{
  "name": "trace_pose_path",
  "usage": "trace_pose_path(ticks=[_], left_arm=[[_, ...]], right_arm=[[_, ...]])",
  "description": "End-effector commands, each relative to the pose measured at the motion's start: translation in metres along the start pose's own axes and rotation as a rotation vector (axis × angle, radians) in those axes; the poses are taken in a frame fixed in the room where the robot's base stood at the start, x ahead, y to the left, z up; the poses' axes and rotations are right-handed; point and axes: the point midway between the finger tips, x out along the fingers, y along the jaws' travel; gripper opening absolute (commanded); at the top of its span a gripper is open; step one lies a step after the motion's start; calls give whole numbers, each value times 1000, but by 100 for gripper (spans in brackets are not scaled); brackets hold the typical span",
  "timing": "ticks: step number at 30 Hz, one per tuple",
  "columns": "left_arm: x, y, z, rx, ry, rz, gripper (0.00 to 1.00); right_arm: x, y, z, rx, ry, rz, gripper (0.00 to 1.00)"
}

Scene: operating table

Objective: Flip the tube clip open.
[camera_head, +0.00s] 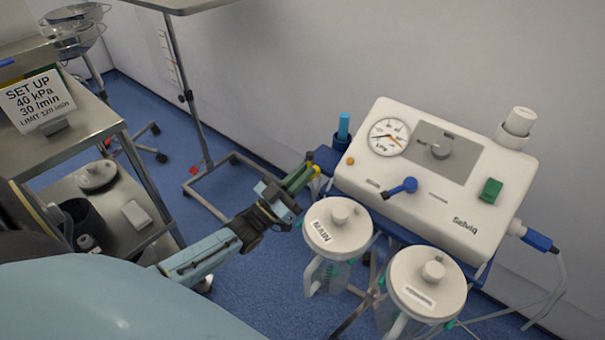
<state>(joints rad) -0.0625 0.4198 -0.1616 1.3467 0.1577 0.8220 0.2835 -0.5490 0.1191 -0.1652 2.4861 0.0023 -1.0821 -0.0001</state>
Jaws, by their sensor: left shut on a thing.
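My left gripper (293,187) reaches up from the lower left to the left side of the white suction unit (465,185). It is shut on a small piece with green and yellow parts, which I take to be the tube clip (314,172). The fingers cover part of the clip, and it is too small to tell whether its lever is open or closed. The clip is beside the unit's left edge, above the jar marked MAIN (338,222). My right gripper is not in view.
A second lidded jar (427,283) stands right of the MAIN jar. The unit has a gauge (389,137), a blue lever (401,187) and a green switch (490,190). A steel cart (95,122) with a setup sign (37,101) is at left. Blue floor lies between.

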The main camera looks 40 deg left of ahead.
Motion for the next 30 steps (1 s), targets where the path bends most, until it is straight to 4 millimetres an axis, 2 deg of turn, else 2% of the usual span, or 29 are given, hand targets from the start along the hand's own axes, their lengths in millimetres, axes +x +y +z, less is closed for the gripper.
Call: trace_pose_path(ticks=[14, 15, 17, 26, 30], left_arm=[[-1, 0, 0, -17, 2, -9, 0], [-1, 0, 0, -17, 2, -9, 12], [-1, 0, 0, -17, 2, -8, 20], [-2, 0, 0, -15, 2, -8, 20], [-15, 0, 1, -15, -2, -8, 20]], right_arm=[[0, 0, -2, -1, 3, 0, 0], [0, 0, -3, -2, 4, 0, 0], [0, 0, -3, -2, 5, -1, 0], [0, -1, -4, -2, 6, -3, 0], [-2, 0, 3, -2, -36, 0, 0]])
